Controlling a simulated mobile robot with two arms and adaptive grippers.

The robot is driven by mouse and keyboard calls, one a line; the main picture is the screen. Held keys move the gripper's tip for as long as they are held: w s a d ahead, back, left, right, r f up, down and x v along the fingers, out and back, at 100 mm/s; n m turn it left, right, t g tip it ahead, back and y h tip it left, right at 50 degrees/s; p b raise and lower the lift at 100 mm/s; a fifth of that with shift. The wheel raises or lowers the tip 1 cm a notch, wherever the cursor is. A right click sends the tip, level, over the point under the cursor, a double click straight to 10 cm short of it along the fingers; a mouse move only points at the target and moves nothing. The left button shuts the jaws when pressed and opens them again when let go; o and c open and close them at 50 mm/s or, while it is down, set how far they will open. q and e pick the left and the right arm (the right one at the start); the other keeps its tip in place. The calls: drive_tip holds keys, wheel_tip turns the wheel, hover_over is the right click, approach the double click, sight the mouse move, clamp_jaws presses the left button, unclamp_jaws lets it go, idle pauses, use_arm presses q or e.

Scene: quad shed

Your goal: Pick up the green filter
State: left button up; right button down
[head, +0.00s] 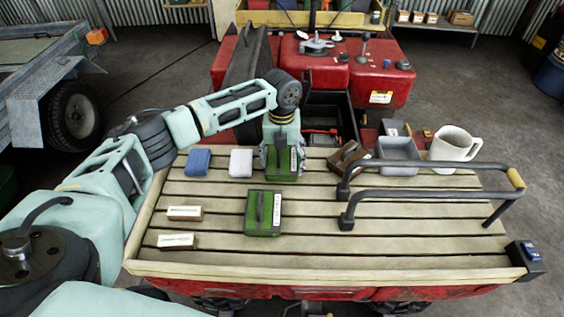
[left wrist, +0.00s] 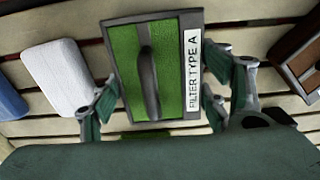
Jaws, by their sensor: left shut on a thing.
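A green filter (head: 283,168) with a dark frame, a raised middle handle and a white label is at the far edge of the slatted rack. The wrist view shows this filter (left wrist: 165,72) close up, its label reading "FILTER TYPE A". My left gripper (head: 282,150) is shut on it, with fingers on both sides, seen also in the wrist view (left wrist: 160,95). Whether the filter touches the slats is unclear. A second green filter (head: 263,222) lies nearer on the rack, apart from the gripper. My right gripper is not in view.
A white block (head: 241,163) and a blue block (head: 198,161) lie left of the gripper. Two small pale-topped blocks (head: 185,213) are at the rack's left. A brown-framed filter (head: 348,158), grey bin (head: 398,152), white mug (head: 455,147) and black rail (head: 430,193) are right.

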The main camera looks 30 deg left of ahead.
sight(282, 160)
use_arm(q)
drive_tip(key=c, duration=0.4)
drive_tip(key=shift+c, duration=0.2)
drive_tip(key=shift+r, duration=0.3)
wheel_tip(282, 160, up, 9)
drive_tip(key=shift+f+b, duration=0.2)
drive_tip(key=shift+b, duration=0.9)
drive_tip(key=shift+r, duration=0.45)
